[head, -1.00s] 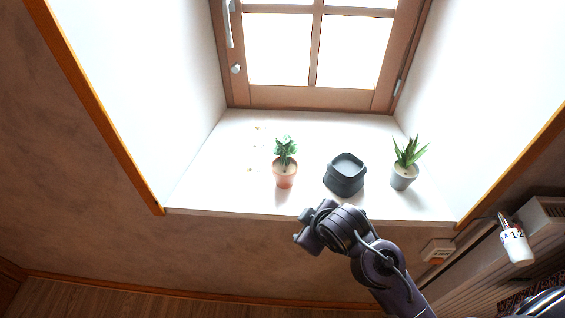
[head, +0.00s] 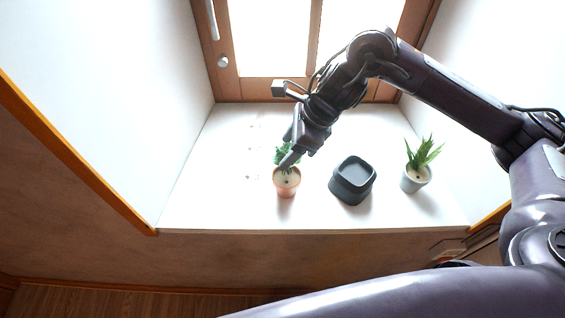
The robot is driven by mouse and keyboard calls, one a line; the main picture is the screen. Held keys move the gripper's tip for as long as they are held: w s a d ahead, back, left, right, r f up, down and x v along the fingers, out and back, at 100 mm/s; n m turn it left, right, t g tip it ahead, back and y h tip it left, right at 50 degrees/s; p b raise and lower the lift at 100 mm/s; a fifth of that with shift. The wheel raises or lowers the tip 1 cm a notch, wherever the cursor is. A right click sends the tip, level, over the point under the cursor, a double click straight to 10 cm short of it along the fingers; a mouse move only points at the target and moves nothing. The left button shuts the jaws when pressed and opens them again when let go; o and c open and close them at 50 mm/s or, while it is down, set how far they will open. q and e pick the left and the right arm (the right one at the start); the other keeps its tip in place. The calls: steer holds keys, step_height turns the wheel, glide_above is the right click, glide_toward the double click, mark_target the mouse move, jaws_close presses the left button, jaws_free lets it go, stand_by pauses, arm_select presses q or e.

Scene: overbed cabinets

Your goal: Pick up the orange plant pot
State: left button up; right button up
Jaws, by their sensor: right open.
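The orange plant pot (head: 286,186) stands upright on the white window sill and holds a small green plant (head: 283,155). My right gripper (head: 287,163) points down directly over the pot, with its fingers among or in front of the plant's leaves. The gripper hides part of the plant. I cannot tell whether the fingers touch the pot's rim. The jaws are open and the pot rests on the sill. My left gripper is not in view.
A dark square container (head: 352,181) stands to the right of the pot. A grey pot with a spiky plant (head: 418,172) is farther right. The window frame (head: 262,90) is behind. The sill (head: 215,190) is clear at left.

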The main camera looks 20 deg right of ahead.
steer(key=shift+d+f+n+h, duration=0.2)
steer(key=shift+d+f+n, duration=0.1)
steer(key=shift+d, duration=0.15)
steer(key=shift+d+f+n+h, duration=0.2)
steer(key=shift+d+n, duration=0.1)
steer(key=shift+d, duration=0.15)
steer(key=shift+a+f+p, duration=0.2)
steer(key=shift+f+p, duration=0.1)
steer(key=shift+p, duration=0.05)
steer(key=p, duration=0.3)
glide_above(287, 175)
steer(key=w, duration=0.1)
steer(key=f, duration=0.4)
steer(key=shift+w+d+f, duration=0.1)
steer(key=shift+d, duration=0.1)
steer(key=shift+f, duration=0.3)
steer(key=shift+w+a+r, duration=0.1)
jaws_close()
